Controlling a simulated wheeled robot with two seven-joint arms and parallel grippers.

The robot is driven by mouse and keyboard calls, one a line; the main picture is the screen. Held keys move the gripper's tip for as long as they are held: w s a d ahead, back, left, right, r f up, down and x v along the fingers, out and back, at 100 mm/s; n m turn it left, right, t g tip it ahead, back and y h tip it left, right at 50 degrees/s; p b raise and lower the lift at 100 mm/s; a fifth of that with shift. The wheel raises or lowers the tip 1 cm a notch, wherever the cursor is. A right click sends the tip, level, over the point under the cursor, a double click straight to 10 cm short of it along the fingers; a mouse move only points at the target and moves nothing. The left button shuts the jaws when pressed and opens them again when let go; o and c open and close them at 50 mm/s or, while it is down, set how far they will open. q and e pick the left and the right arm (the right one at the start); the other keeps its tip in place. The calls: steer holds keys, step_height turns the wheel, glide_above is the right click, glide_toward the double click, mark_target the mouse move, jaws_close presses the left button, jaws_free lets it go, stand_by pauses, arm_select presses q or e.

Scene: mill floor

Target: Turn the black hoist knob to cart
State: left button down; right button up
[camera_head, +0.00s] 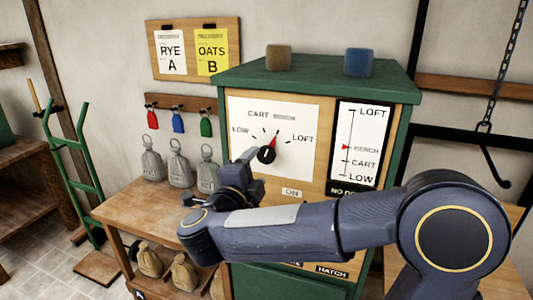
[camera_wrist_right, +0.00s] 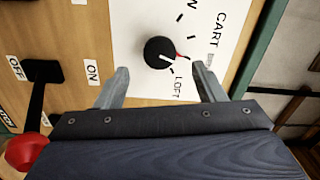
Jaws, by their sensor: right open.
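The black hoist knob (camera_head: 266,155) is on a white dial plate (camera_head: 293,112) marked LOW, CART, a small blurred label and LOFT. Its red pointer (camera_head: 274,140) points up and slightly right, past CART and short of LOFT. The knob (camera_wrist_right: 160,52) also shows in the right wrist view, with the red pointer toward the small grey label. My right gripper (camera_head: 250,168) is just left of and below the knob. In the wrist view its fingers (camera_wrist_right: 162,80) are apart and empty, with the knob ahead of the gap, not clasped. My left gripper is not in view.
A gauge (camera_head: 361,143) right of the dial has a red marker by its BENCH line. A red-balled lever (camera_wrist_right: 27,150) stands by OFF and ON labels. Several grey weights (camera_head: 180,169) stand on the wooden bench (camera_head: 140,205). Two blocks sit on the cabinet top (camera_head: 318,75).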

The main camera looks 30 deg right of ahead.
mark_target(265, 157)
steer(key=p+x, duration=0.1)
steer(key=x, duration=0.6)
steer(key=shift+w+d+p, duration=0.15)
steer(key=shift+d+p, duration=0.1)
steer(key=shift+p, duration=0.1)
steer(key=c, duration=1)
steer(key=shift+o, duration=0.2)
steer(key=shift+r+n+p, duration=0.15)
steer(key=shift+n+p, duration=1)
steer(key=shift+n, duration=0.35)
steer(key=n+p, duration=0.3)
steer(key=n, duration=0.1)
steer(key=shift+n, duration=0.3)
steer(key=shift+f, duration=0.2)
steer(key=o, duration=1)
steer(key=shift+c, duration=0.2)
